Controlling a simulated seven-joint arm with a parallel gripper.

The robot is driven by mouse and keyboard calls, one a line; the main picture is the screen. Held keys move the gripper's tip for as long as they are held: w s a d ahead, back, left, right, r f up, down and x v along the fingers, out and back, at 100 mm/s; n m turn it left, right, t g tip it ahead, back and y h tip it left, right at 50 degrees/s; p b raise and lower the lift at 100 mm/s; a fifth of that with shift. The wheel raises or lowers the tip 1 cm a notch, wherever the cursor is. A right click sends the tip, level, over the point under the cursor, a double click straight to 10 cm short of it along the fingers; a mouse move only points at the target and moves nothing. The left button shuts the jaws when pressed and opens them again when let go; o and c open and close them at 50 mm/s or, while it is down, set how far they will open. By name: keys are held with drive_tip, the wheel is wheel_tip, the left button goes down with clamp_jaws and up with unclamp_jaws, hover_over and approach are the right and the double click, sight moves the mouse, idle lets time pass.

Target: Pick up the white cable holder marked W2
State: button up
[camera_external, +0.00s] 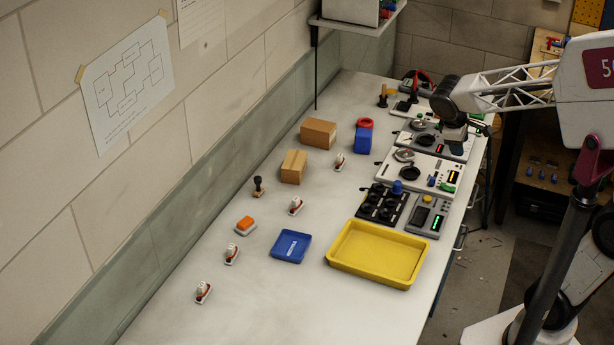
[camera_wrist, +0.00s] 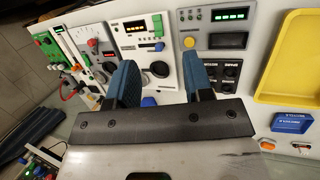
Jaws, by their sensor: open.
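Several small white cable holders with red and dark parts stand apart on the bench in the external view: one at the near end (camera_external: 203,292), one above it (camera_external: 232,254), one in the middle (camera_external: 295,206) and one beside the cardboard boxes (camera_external: 340,162). Their markings are too small to read, so I cannot tell which is W2. In the wrist view a white piece, perhaps a holder (camera_wrist: 303,147), shows at the right edge. My gripper (camera_wrist: 162,78) is open and empty, with blue fingers apart. It hangs over the instrument panels at the bench's far right, away from the holders.
A yellow tray (camera_external: 333,262), a blue tray (camera_external: 291,247) and an orange-topped block (camera_external: 245,225) lie among the holders. Cardboard boxes (camera_external: 318,133) and a dark-handled stamp (camera_external: 259,187) stand behind. Instrument panels (camera_external: 418,172) line the right edge. The near left bench is mostly clear.

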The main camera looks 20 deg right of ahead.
drive_tip(key=w+a+f+n+h, duration=0.25)
drive_tip(key=w+a+n, duration=0.25)
drive_tip(key=w+a, duration=0.4)
drive_tip(key=n+t+h, duration=0.4)
drive_tip(key=n+t, duration=0.4)
drive_tip(key=n, duration=0.4)
approach(294, 200)
drive_tip(key=x, duration=0.4)
drive_tip(key=shift+d, duration=0.25)
drive_tip(key=shift+x, duration=1.25)
drive_tip(key=shift+x, duration=2.6)
drive_tip(key=shift+f, duration=0.1)
